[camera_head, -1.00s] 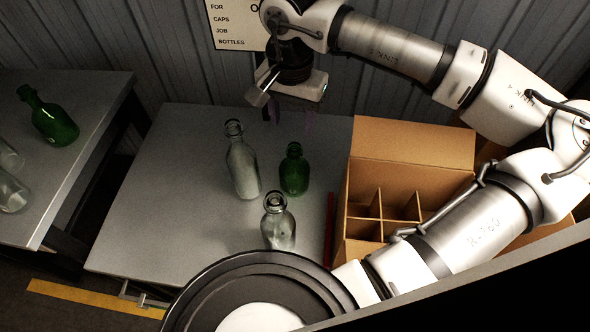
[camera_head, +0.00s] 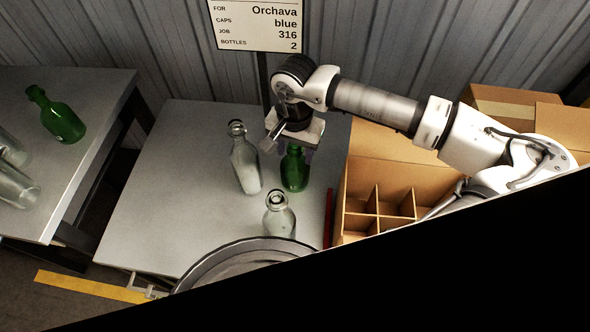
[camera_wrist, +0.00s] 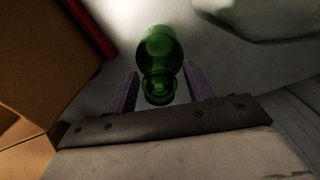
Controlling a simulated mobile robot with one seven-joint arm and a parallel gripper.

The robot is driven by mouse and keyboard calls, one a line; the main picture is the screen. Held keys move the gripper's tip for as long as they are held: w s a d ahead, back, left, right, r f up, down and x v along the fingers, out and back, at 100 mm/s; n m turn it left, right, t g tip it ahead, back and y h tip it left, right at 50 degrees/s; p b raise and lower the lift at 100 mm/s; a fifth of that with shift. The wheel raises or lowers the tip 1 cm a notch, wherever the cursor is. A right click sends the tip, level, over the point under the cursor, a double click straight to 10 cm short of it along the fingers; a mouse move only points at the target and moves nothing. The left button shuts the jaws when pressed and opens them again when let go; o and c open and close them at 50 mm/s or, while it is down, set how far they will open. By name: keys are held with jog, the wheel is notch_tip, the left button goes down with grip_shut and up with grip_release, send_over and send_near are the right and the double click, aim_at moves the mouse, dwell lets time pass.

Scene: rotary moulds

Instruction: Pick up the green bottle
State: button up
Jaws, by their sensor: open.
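A green bottle (camera_head: 294,175) stands upright on the grey table, right of a tall clear bottle. My gripper (camera_head: 292,143) is just above it and covers its top in the head view. In the wrist view, the green bottle (camera_wrist: 160,46) shows its mouth between the two purple fingers of my open gripper (camera_wrist: 164,84). I cannot tell whether either finger touches the glass. A second green bottle (camera_head: 62,122) is on the left table.
Clear bottles stand left of the green bottle (camera_head: 246,168) and in front of it (camera_head: 279,217). A divided cardboard box (camera_head: 357,226) is on the right, beside a red strip (camera_head: 329,212). A sign (camera_head: 256,27) stands behind. The grey table's left part (camera_head: 165,190) is clear.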

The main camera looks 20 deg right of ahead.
jog(key=shift+c, duration=0.3)
grip_shut()
jog(key=shift+r, duration=0.1)
notch_tip(320, 180, up, 20)
jog(key=b, duration=0.3)
dwell(0.4)
